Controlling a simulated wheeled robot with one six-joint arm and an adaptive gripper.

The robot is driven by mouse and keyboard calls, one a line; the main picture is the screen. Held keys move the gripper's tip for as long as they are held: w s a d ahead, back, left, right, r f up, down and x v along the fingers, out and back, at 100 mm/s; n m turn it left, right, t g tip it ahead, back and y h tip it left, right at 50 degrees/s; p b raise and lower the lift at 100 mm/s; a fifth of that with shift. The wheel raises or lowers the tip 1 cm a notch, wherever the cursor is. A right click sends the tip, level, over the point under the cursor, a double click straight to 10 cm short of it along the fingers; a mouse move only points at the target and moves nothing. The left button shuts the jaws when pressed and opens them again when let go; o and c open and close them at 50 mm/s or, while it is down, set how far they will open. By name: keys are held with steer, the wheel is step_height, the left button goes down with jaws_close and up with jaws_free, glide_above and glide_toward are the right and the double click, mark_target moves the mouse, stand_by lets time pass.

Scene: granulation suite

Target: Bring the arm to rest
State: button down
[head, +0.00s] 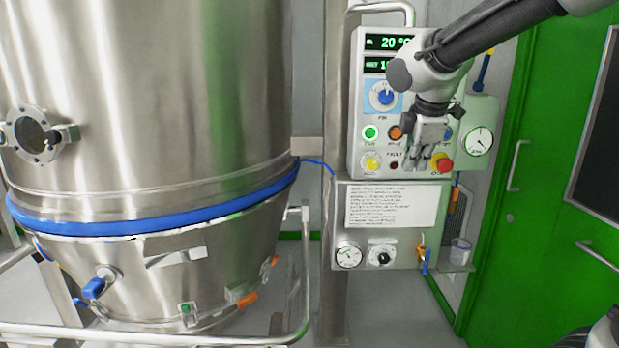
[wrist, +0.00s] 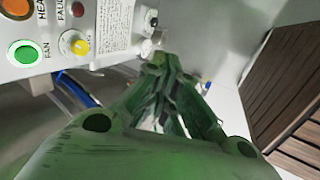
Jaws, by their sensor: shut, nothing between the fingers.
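My gripper (head: 419,162) hangs in front of the lower right of the control panel (head: 357,130) in the head view, pointing down, with my arm reaching in from the upper right. Its fingers are shut and hold nothing. In the wrist view my gripper (wrist: 158,62) shows its fingers together, below and to the right of a yellow knob and a lit green button (wrist: 25,53). The gripper hides part of the panel's right side. Whether it touches the panel cannot be told.
A large steel vessel (head: 150,90) with a blue band fills the left, with a rail (head: 306,260) around it. A red button (head: 444,166) is close to the fingers. A lower box (head: 360,225) with gauges hangs below. A green door (head: 545,170) stands at right.

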steer(key=s+d+f+m, duration=0.1)
steer(key=s+d+m, duration=0.3)
steer(key=s, duration=0.4)
steer(key=s+d+f+m, duration=0.2)
steer(key=s+d+m, duration=0.1)
steer(key=s+m, duration=0.4)
steer(key=s+d+f+m+g, duration=0.1)
steer(key=s+d+m, duration=0.3)
steer(key=s, duration=0.6)
steer(key=shift+d+f+m+y, duration=0.4)
steer(key=shift+f+m, duration=0.25)
steer(key=shift+m, duration=0.55)
steer(key=shift+a, duration=0.15)
